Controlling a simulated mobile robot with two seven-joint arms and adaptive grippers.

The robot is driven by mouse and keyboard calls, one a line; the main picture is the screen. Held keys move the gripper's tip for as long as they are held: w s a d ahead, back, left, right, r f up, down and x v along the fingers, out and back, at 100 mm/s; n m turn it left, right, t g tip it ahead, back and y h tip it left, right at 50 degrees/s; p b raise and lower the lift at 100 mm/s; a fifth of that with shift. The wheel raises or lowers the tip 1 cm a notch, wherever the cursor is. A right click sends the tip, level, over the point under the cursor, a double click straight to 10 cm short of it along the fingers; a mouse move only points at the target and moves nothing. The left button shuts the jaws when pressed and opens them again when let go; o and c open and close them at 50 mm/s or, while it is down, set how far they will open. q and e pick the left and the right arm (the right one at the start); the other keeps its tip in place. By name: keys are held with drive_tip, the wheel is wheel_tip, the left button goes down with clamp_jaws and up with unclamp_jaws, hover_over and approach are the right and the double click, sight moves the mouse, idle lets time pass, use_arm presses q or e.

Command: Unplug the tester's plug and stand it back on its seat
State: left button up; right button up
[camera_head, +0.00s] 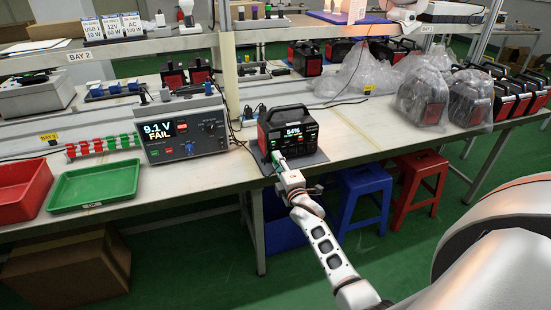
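The tester (183,128) stands on the bench at centre left, and its screen reads 9.1 V FAIL. A black and red power station (297,127) showing 54% sits right of it on a dark mat (312,158). My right gripper (279,162) is at the lower left of the power station's front. A small green and white piece, probably the tester's plug (274,155), shows at its fingertips against the front. Whether the fingers are closed on it is too small to tell. The plug's seat cannot be made out. My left gripper is out of view.
A green tray (57,207) and a red bin (20,190) stand at the left front edge. Red and green connectors (103,146) line up behind the tray. Bagged power stations (421,96) fill the right. Blue and red stools (364,185) stand below the bench.

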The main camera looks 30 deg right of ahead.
clamp_jaws()
drive_tip(key=shift+s, duration=0.2)
idle(0.3)
drive_tip(key=shift+p+v, duration=0.95)
drive_tip(key=shift+v, duration=0.9)
drive_tip(key=shift+a, duration=0.1)
